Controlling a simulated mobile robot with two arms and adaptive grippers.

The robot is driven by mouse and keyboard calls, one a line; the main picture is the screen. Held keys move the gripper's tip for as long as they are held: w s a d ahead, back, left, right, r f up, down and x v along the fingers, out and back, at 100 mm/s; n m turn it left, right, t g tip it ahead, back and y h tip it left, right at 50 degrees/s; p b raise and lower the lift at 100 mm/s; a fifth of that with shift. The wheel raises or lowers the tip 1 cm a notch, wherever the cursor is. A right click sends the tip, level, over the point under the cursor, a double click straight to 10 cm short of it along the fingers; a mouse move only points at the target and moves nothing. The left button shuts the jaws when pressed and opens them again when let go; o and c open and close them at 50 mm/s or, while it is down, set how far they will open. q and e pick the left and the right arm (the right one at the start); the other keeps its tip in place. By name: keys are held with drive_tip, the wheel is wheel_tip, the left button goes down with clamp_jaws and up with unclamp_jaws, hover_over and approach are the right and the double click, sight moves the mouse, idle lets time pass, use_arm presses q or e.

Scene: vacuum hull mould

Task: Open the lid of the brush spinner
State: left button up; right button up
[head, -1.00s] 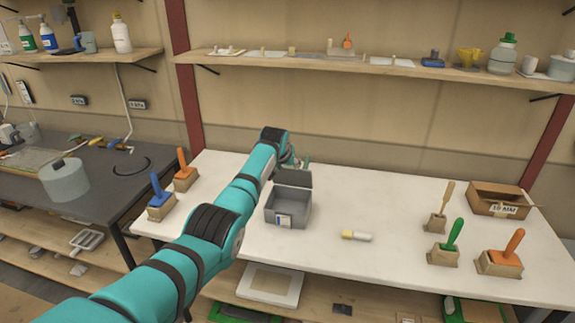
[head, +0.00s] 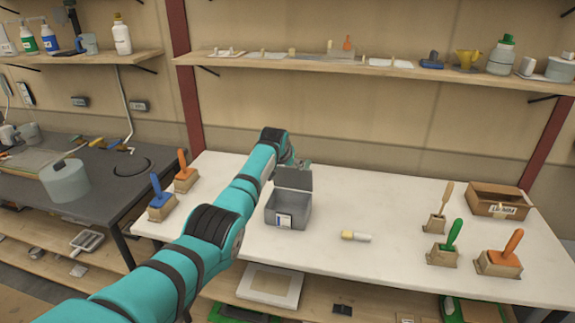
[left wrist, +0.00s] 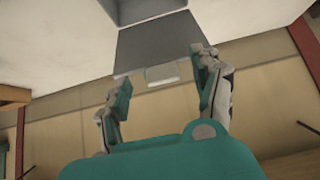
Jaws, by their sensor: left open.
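The brush spinner appears to be the grey box (head: 288,213) with a small label on its front, on the white table. Its lid (head: 293,180) stands raised at the back edge, leaving the inside exposed from the front. In the left wrist view the lid (left wrist: 160,45) is a grey panel with a pale tab (left wrist: 163,74) at its free edge. My left gripper (head: 297,162) is behind the lid, partly hidden by it. In the left wrist view its fingers (left wrist: 163,68) are open on either side of the tab; contact cannot be told. My right gripper is not in view.
A white-and-yellow cylinder (head: 355,236) lies right of the box. Brushes in wooden blocks stand at the left (head: 160,200) and right (head: 443,248). A cardboard box (head: 498,200) is at the back right. A shelf (head: 390,68) runs above.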

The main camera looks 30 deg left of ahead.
use_arm(q)
drive_tip(key=v, duration=1.2)
